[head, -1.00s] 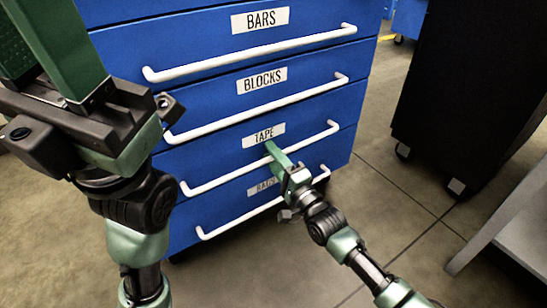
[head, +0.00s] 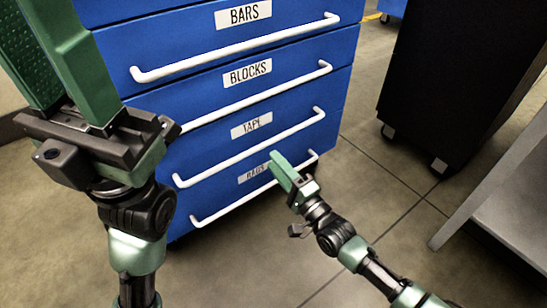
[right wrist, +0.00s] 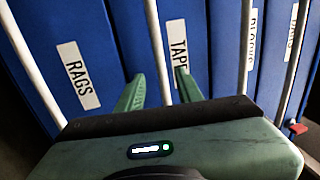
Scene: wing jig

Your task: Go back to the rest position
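My right gripper (head: 282,168) is in front of the lower drawers of a blue cabinet (head: 250,93), near the RAGS label (head: 253,173). In the right wrist view its two green fingers (right wrist: 158,90) are apart with nothing held. The white TAPE handle (right wrist: 156,45) shows in the gap behind them, and the gripper looks clear of it. My left gripper (head: 62,50) is large at the upper left of the head view, fingers pointing up and apart, with no object seen between them. Its fingertips run out of the picture.
The cabinet's BARS, BLOCKS, TAPE and RAGS drawers look closed, their white handles (head: 240,50) sticking out. A black wheeled cabinet (head: 440,80) stands at the right, a grey shelf-like surface (head: 505,205) nearer. Bare tiled floor (head: 385,195) lies between.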

